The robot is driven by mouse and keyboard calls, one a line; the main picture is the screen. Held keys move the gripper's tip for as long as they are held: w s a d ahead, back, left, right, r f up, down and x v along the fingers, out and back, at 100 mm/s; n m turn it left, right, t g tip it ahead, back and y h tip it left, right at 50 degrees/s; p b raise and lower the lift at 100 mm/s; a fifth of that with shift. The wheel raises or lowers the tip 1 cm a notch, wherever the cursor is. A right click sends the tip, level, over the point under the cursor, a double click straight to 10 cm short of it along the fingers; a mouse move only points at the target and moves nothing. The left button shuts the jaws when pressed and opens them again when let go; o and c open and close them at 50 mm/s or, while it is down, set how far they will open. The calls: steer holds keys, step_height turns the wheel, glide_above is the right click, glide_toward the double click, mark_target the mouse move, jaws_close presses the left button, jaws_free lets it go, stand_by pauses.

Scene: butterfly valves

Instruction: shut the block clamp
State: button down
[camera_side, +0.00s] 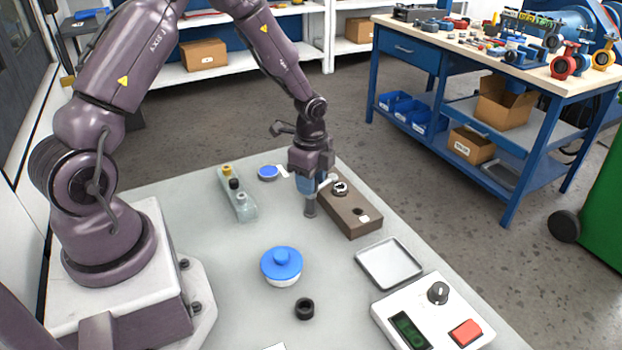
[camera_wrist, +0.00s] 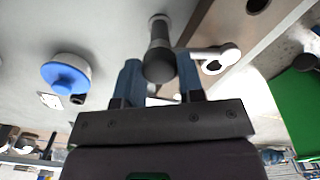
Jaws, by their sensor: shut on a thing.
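A long brown block (camera_side: 347,212) lies on the grey table, with a round fitting on its far end and a small light spot nearer me. A pale lever (camera_wrist: 205,53) with a ringed end shows beside my right finger in the wrist view. It appears to sit by the block, and I take it for part of the clamp. My gripper (camera_side: 309,196) is low at the block's left side. Its blue fingers (camera_wrist: 160,85) are shut on a dark cylindrical handle (camera_wrist: 160,50). My gripper hides where the handle joins the lever.
A blue-lidded pot (camera_side: 282,264), a black ring (camera_side: 304,309), a metal tray (camera_side: 390,263) and a control box (camera_side: 433,315) stand nearer. A block with small knobs (camera_side: 238,197) and a blue disc (camera_side: 268,172) lie left of my gripper. Bare table lies between them.

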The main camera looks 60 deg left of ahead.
steer(key=shift+m, duration=1.9)
steer(key=c, duration=0.7)
jaws_free()
steer(key=shift+c, duration=0.2)
steer(key=shift+r, duration=0.1)
step_height(320, 180, up, 13)
